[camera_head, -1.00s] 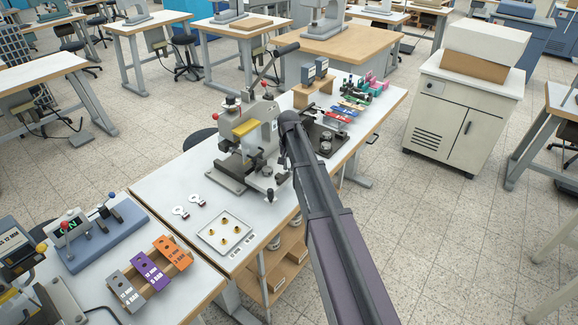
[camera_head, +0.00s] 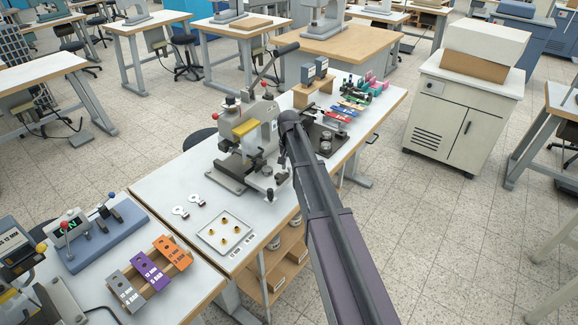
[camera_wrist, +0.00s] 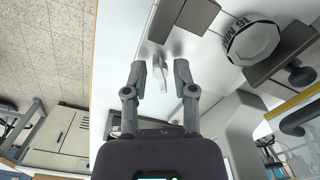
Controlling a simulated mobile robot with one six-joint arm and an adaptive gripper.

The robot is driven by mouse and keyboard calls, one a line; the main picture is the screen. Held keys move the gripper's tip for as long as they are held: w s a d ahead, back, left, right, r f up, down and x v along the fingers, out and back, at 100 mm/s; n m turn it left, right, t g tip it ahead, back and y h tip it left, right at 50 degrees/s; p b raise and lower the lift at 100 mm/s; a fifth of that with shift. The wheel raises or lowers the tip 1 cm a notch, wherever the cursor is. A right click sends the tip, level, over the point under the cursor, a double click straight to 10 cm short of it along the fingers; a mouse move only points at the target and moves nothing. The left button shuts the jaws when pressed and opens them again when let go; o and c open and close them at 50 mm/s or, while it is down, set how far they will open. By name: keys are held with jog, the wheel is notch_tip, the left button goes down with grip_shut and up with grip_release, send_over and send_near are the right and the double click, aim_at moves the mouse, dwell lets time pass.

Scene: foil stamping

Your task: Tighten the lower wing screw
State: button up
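In the wrist view, a small pale-grey wing-shaped piece (camera_wrist: 158,68), which looks like the wing screw, lies between my fingertips. My gripper (camera_wrist: 158,75) is open around it, with a visible gap on each side; I see no clear contact. Whether it is the lower screw cannot be told from this view. In the head view, the stamping press (camera_head: 240,130), with a yellow part and a long black-handled lever, stands on the white bench (camera_head: 165,190). My arm reaches to its right side and hides the gripper and the screw there.
In the wrist view, a round white part with lettering (camera_wrist: 252,42) and dark blocks (camera_wrist: 196,14) sit close to the right finger. In the head view, a tray with brass pieces (camera_head: 208,236) stands in front of the press. A white cabinet (camera_head: 445,120) stands to the right.

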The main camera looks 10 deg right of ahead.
jog(key=shift+n, duration=0.5)
